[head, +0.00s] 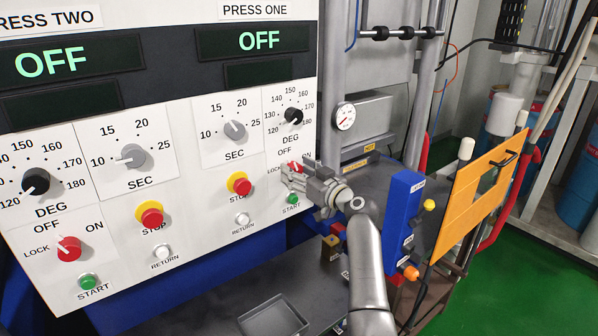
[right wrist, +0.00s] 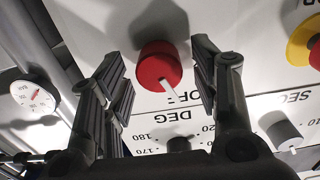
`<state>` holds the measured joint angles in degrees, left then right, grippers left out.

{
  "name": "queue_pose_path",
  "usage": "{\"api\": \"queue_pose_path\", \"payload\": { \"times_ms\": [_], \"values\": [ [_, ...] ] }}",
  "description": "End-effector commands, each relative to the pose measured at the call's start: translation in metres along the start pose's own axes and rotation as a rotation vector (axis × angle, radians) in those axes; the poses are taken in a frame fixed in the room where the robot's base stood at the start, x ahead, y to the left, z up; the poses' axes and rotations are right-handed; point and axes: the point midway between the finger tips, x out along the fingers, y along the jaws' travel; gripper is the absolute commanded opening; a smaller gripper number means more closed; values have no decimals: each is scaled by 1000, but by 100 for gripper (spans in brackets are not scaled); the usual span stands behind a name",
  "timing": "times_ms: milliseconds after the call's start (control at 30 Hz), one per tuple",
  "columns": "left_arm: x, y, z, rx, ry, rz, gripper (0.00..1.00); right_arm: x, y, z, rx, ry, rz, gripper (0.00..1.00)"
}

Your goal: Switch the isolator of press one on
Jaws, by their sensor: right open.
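Press one's isolator is a red knob (head: 294,166) on the white panel, with LOCK, OFF and ON labels around it. In the head view my right gripper (head: 298,178) is in front of it and covers part of it. In the right wrist view the red knob (right wrist: 160,65) sits between the two open fingers of my gripper (right wrist: 160,85), with a gap on each side. Its white pointer is directed toward the OFF label. Press one's display (head: 259,41) reads OFF. My left gripper is not in view.
Close by on the panel are a green START button (head: 292,199), a red and yellow STOP button (head: 240,186) and a black DEG dial (head: 293,116). Press two's similar red isolator (head: 69,248) is at lower left. A blue box (head: 402,225) stands right of my arm.

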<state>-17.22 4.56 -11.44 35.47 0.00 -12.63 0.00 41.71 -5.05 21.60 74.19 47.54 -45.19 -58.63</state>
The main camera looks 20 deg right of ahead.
Motion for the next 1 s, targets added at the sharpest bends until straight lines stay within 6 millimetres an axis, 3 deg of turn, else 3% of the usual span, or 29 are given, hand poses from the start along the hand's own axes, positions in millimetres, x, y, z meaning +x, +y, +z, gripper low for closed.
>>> {"api": "queue_pose_path", "payload": {
  "times_ms": [33,367,667,1000],
  "values": [
    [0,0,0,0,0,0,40,0,0,0,0,0,0,52],
    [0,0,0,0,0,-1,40,0,0,0,0,0,0,10],
    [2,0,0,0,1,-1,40,0,0,1,38,0,0,10],
    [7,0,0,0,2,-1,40,0,1,1,259,-1,1,10]
  ]
}}
